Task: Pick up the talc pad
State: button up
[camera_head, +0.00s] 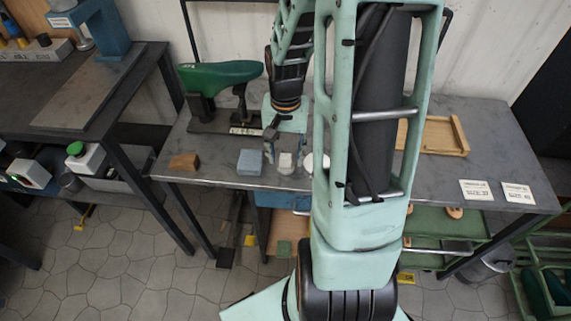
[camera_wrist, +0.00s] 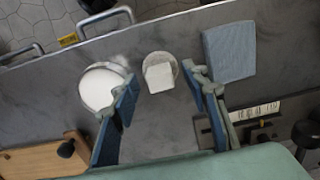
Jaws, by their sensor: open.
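A small white pad (camera_wrist: 159,78), which looks like the talc pad, sits on a round grey base on the dark workbench (camera_head: 222,135). It also shows in the head view (camera_head: 286,160), near the bench's front edge. My gripper (camera_head: 284,152) is open and points down over the pad. In the wrist view the pad lies between the two fingertips of my gripper (camera_wrist: 162,76), with space on both sides. I cannot tell the exact height of the fingers above it. A round white dish (camera_wrist: 98,90) lies beside it, partly behind a finger; my arm partly hides it in the head view.
A blue-grey folded cloth or block (camera_head: 250,162) lies left of the pad, and a brown block (camera_head: 184,161) farther left. A wooden tray (camera_head: 437,136) and two white cards (camera_head: 476,190) are to the right.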

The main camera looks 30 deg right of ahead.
jog(key=shift+f, duration=0.65)
grip_shut()
jog(key=shift+r, duration=0.15)
